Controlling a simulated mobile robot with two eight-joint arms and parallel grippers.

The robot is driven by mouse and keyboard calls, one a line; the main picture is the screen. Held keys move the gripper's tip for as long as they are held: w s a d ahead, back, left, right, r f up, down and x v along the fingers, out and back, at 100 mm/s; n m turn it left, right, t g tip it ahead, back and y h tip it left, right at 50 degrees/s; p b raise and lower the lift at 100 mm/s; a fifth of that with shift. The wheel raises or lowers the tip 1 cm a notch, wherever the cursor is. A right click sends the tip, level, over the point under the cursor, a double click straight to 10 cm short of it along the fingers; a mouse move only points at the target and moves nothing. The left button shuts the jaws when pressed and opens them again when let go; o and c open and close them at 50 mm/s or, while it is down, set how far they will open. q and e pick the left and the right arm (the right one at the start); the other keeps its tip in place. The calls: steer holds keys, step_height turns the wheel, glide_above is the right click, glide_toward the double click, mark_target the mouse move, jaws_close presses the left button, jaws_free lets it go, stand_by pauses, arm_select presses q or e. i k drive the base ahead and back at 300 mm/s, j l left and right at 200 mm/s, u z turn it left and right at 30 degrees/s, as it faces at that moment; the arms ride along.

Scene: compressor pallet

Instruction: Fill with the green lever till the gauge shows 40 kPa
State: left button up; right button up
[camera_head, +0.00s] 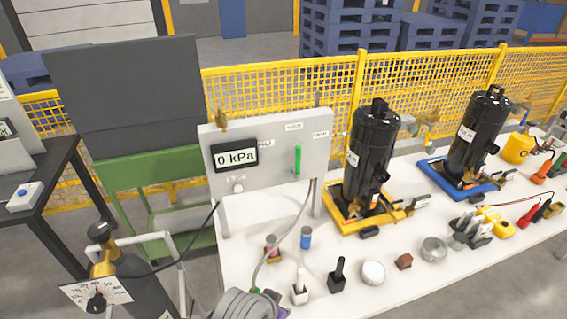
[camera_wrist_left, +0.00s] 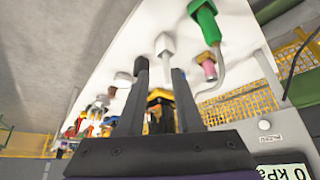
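The green lever (camera_head: 298,160) stands upright in a slot on the right of the grey panel (camera_head: 270,178). The gauge (camera_head: 235,156) on the panel's left reads 0 kPa. It also shows in the wrist view (camera_wrist_left: 285,172), cut by the lower edge. My left gripper (camera_wrist_left: 160,66) is open, with two dark fingers apart and nothing held between them. In the wrist view it is over the white table, away from the lever, which I cannot see there. In the head view its fingers are not clear. My right gripper is not in view.
A hose with a green fitting (camera_wrist_left: 205,20) hangs from the panel. Two black compressors (camera_head: 370,155) (camera_head: 475,140) stand on the white table (camera_head: 400,288). Small pots and tools line its front.

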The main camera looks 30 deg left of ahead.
mark_target(296, 171)
steer(key=k+j, duration=0.65)
steer(key=j, duration=0.7)
